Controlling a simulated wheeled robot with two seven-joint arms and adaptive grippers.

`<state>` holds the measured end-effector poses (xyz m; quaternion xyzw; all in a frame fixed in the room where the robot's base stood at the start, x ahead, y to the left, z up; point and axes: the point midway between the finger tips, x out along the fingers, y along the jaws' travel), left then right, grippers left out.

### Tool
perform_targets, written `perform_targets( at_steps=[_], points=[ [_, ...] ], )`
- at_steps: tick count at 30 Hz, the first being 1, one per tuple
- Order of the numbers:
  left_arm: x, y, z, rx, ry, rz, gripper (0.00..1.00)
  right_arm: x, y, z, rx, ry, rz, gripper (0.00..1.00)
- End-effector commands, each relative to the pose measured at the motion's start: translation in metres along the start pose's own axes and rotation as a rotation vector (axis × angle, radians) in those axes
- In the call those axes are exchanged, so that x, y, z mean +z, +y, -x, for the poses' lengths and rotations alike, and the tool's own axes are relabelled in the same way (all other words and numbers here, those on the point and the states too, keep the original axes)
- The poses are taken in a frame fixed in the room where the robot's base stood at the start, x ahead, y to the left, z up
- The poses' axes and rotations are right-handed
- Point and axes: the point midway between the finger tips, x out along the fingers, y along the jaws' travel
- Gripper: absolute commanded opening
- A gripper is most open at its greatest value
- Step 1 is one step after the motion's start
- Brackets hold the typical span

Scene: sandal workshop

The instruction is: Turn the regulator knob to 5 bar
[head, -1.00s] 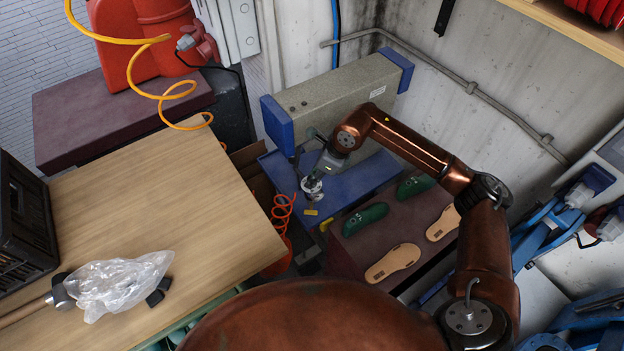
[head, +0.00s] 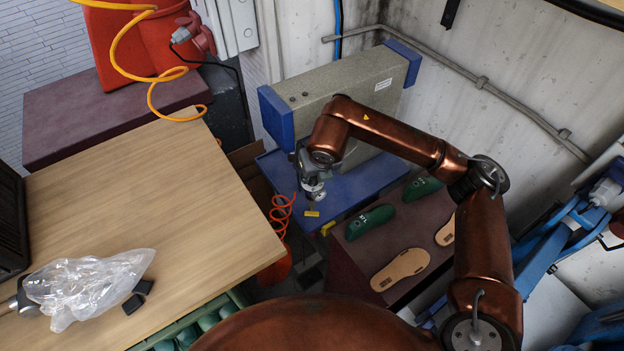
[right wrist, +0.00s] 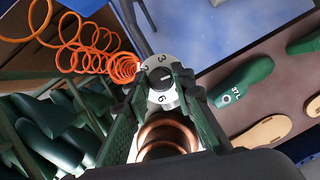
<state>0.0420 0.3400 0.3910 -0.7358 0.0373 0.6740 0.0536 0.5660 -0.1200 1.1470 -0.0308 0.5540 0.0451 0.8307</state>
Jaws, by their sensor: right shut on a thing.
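The regulator knob (right wrist: 160,78) shows in the right wrist view as a dark round centre in a pale ring. The ring carries a 3 at the top and a 6 at the bottom; I cannot read a pointer setting. My right gripper (head: 314,188) is shut on the knob, with one dark green finger on each side of it. In the head view the knob is small and mostly hidden by the gripper, beside the blue press table (head: 352,192).
A coiled orange hose (head: 282,212) hangs just left of the gripper. A dark red table to the right holds green lasts (head: 370,222) and tan soles (head: 400,268). A wooden workbench (head: 150,195) with a plastic bag (head: 85,285) is at left.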

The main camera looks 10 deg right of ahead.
Motion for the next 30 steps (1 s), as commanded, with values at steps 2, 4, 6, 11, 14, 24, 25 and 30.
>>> perform_targets(
  at_steps=[2, 4, 6, 11, 14, 24, 25, 30],
  points=[
    [0.002, 0.000, -0.010, 0.000, -0.002, 0.000, 0.46, -0.004, 0.002, -0.004, -0.028, 0.007, -0.060, 0.00],
    [0.003, 0.000, -0.015, 0.000, -0.003, 0.000, 0.46, -0.004, 0.003, -0.004, -0.054, 0.008, -0.122, 0.00],
    [0.004, 0.001, -0.020, 0.000, -0.004, 0.000, 0.46, -0.004, 0.003, -0.004, -0.079, 0.008, -0.184, 0.00],
    [0.007, 0.001, -0.030, 0.000, -0.007, 0.000, 0.46, -0.003, 0.004, -0.004, -0.139, 0.008, -0.324, 0.00],
    [0.008, 0.001, -0.035, 0.001, -0.008, 0.000, 0.46, -0.003, 0.004, -0.004, -0.175, 0.009, -0.412, 0.00],
    [0.010, 0.002, -0.042, 0.001, -0.011, 0.000, 0.46, -0.002, 0.005, -0.002, -0.280, 0.010, -0.663, 0.00],
    [0.010, 0.002, -0.043, 0.001, -0.011, 0.000, 0.46, -0.002, 0.005, -0.002, -0.287, 0.010, -0.681, 0.00],
    [0.010, 0.002, -0.043, 0.001, -0.011, 0.000, 0.46, -0.002, 0.006, -0.002, -0.320, 0.010, -0.757, 0.00]
  ],
)
